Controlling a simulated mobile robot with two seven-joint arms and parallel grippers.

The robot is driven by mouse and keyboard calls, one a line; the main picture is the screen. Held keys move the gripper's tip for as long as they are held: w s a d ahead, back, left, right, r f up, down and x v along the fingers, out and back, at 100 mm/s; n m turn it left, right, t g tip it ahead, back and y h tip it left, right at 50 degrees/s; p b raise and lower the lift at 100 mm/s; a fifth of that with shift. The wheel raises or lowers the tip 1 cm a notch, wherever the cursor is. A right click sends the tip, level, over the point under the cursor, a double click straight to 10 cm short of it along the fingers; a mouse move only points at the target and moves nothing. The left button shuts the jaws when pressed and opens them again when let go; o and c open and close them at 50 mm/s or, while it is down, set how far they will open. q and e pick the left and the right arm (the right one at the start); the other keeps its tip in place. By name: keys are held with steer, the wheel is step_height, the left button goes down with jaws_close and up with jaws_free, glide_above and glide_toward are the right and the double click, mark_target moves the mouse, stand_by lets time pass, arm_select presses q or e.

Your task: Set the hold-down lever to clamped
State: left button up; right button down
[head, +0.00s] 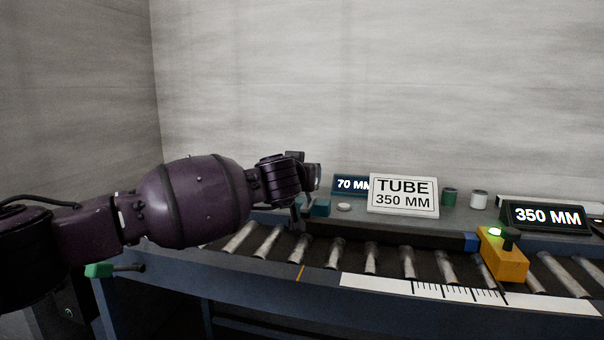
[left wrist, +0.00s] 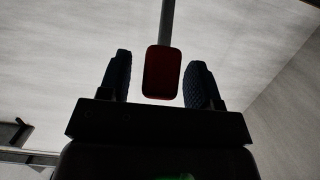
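In the left wrist view a red grip (left wrist: 162,72) sits on the end of a grey metal bar (left wrist: 167,20). The task's hold-down lever is not labelled, so I cannot confirm that this is it. My left gripper (left wrist: 160,85) is open, with one dark finger on each side of the red grip and a visible gap to both. In the head view my left gripper (head: 310,178) is above the back of the roller bench, and the red grip cannot be made out there. My right gripper is not in view.
A roller bench (head: 400,285) with a white scale runs across the front. A yellow block (head: 503,258) with a green light sits on it at right. Signs read "TUBE 350 MM" (head: 404,195), "70 MM" (head: 350,184) and "350 MM" (head: 546,216). A green-ended handle (head: 99,270) sticks out at front left.

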arm_select(q)
steer(key=shift+s+r, duration=0.1)
steer(key=v, duration=1)
steer(key=shift+s, duration=0.3)
steer(key=shift+a, duration=0.1)
